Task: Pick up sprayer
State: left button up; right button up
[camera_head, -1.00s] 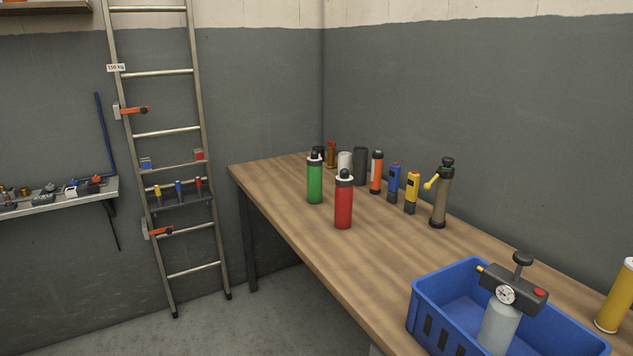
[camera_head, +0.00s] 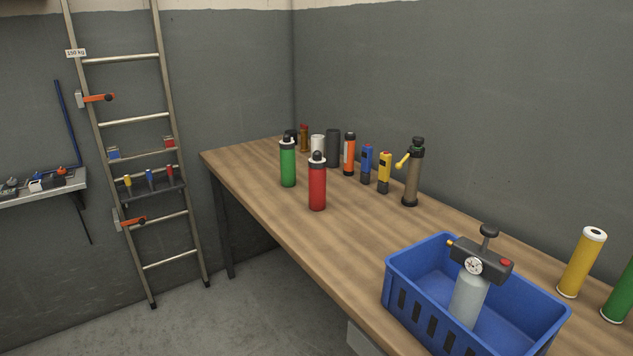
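A grey bottle with a black pump head, a round gauge, a red button, a short yellow nozzle and a black knob on top looks like the sprayer (camera_head: 470,298). It stands upright inside a blue crate (camera_head: 425,322) on the wooden workbench. A brown cylinder with a black top and a yellow side arm (camera_head: 412,178) stands on the bench behind the crate; I cannot tell what it is. The bottom of the grey bottle is partly hidden by the crate's front wall. Neither of my grippers is in view.
On the workbench (camera_head: 345,255) stand a red bottle (camera_head: 317,187), a green bottle (camera_head: 288,164) and several other cylinders towards the back. A yellow cylinder (camera_head: 581,264) and a green one (camera_head: 620,297) stand right of the crate. A ladder (camera_head: 141,121) leans on the wall; floor before it is clear.

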aim_at(473, 281)
jog(key=i+j+z, duration=0.15)
jog(key=z, duration=0.3)
jog(key=i+j+z, duration=0.15)
jog(key=z, duration=0.3)
jog(key=i+j+z, duration=0.1)
jog(key=j+z, duration=0.35)
jog(key=l, duration=0.1)
